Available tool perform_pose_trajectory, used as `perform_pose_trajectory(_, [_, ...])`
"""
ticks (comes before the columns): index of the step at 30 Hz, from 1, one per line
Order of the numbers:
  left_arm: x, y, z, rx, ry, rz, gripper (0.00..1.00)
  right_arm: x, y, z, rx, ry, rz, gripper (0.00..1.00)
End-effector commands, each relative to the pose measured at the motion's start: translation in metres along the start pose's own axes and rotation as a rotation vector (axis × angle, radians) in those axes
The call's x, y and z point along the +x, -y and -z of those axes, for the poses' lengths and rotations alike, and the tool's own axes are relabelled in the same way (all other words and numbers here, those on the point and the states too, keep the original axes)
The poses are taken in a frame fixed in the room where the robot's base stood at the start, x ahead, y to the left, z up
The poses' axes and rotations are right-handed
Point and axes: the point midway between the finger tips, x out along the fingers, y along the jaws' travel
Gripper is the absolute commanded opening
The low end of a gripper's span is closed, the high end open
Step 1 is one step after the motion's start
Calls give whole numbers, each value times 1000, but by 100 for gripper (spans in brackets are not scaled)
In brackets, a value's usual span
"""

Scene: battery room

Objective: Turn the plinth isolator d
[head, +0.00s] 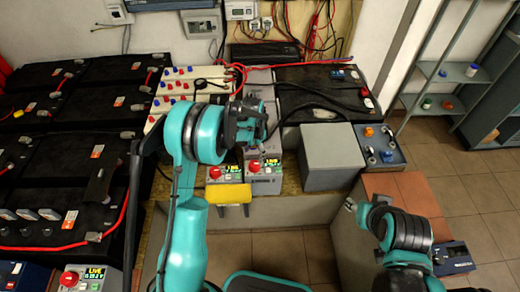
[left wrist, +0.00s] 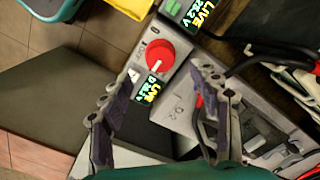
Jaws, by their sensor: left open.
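Plinth isolator d is a grey box with a red round knob (left wrist: 159,54) and a lit display (left wrist: 152,86) that reads LIVE and D. In the left wrist view the knob lies just beyond and between my left fingertips (left wrist: 165,72), which are spread and empty. I cannot tell whether either finger touches it. In the head view isolator d (head: 265,182) appears to be the right one of two boxes, below my left gripper (head: 256,138). My right gripper (head: 352,205) is at the right, by the brown surface, too small to read.
A neighbouring isolator (head: 222,174) with a LIVE display stands left of it, behind a yellow block (head: 233,195). A grey box (head: 331,157) stands to the right. Black batteries (head: 60,155) and cables fill the left and back. Another isolator (head: 86,279) is at lower left.

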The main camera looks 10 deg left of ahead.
Motion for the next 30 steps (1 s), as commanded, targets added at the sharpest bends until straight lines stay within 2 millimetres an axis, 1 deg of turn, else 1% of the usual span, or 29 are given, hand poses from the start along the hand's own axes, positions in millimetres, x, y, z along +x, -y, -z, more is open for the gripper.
perform_pose_trajectory(5, [21,0,0,5,5,-2,62,6,0,-4,0,0,0,40])
perform_pose_trajectory(9, [45,0,0,4,4,-2,62,13,0,-10,0,0,0,40])
perform_pose_trajectory(15, [73,0,0,3,3,-1,62,21,0,-15,0,0,0,40])
perform_pose_trajectory(20, [81,0,0,3,3,-1,62,23,0,-17,0,0,0,40])
perform_pose_trajectory(27, [81,0,0,3,3,-1,62,23,0,-16,0,0,0,40])
perform_pose_trajectory(28, [81,0,0,3,3,-1,57,23,0,-16,0,0,0,40])
perform_pose_trajectory(29, [81,0,0,3,3,-1,49,23,0,-16,0,0,0,40])
perform_pose_trajectory(30, [81,0,0,3,3,-1,38,23,0,-16,0,0,0,40])
